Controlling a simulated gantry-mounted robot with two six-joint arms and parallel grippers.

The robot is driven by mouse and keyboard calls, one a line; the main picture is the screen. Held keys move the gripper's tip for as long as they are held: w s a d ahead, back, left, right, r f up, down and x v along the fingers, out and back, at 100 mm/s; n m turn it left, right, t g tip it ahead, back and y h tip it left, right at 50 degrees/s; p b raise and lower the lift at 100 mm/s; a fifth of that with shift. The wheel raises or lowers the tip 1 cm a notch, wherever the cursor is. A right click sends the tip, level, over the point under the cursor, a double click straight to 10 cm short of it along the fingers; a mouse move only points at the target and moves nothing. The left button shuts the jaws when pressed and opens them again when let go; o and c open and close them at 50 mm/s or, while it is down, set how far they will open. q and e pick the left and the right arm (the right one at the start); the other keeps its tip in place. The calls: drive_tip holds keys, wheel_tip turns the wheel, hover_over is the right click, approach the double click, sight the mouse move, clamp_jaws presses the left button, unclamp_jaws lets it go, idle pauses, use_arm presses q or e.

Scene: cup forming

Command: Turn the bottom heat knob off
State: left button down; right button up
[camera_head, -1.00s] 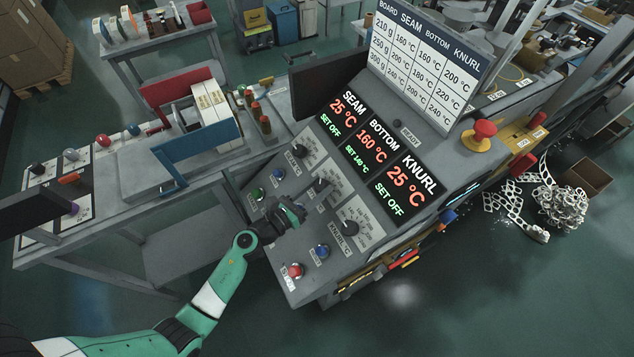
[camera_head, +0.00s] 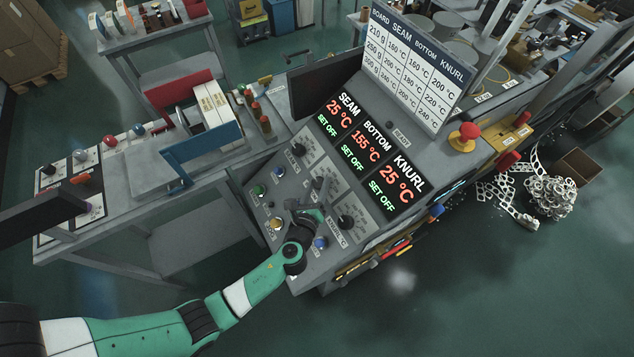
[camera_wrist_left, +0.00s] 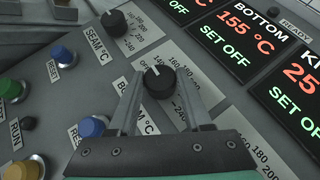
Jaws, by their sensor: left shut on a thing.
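The bottom heat knob (camera_wrist_left: 158,79) is black with a white pointer line and sits on a light dial plate in the left wrist view. My left gripper (camera_wrist_left: 158,92) is shut on it, one finger on each side. In the head view my left gripper (camera_head: 308,205) reaches over the control panel (camera_head: 305,268) and largely hides the bottom knob. The BOTTOM display (camera_head: 364,146) reads 155 °C in red with SET OFF in green below.
The seam knob (camera_wrist_left: 114,23) and the knurl knob (camera_head: 346,221) flank the bottom knob. Blue, green and yellow push buttons lie lower on the panel. The SEAM and KNURL displays both read 25 °C and SET OFF.

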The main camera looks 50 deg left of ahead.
use_arm(q)
drive_tip(key=shift+n+g+y, duration=0.3)
drive_tip(key=shift+n+g, duration=0.2)
use_arm(e)
drive_tip(key=shift+r, duration=0.25)
use_arm(q)
drive_tip(key=shift+c, duration=1.6)
unclamp_jaws()
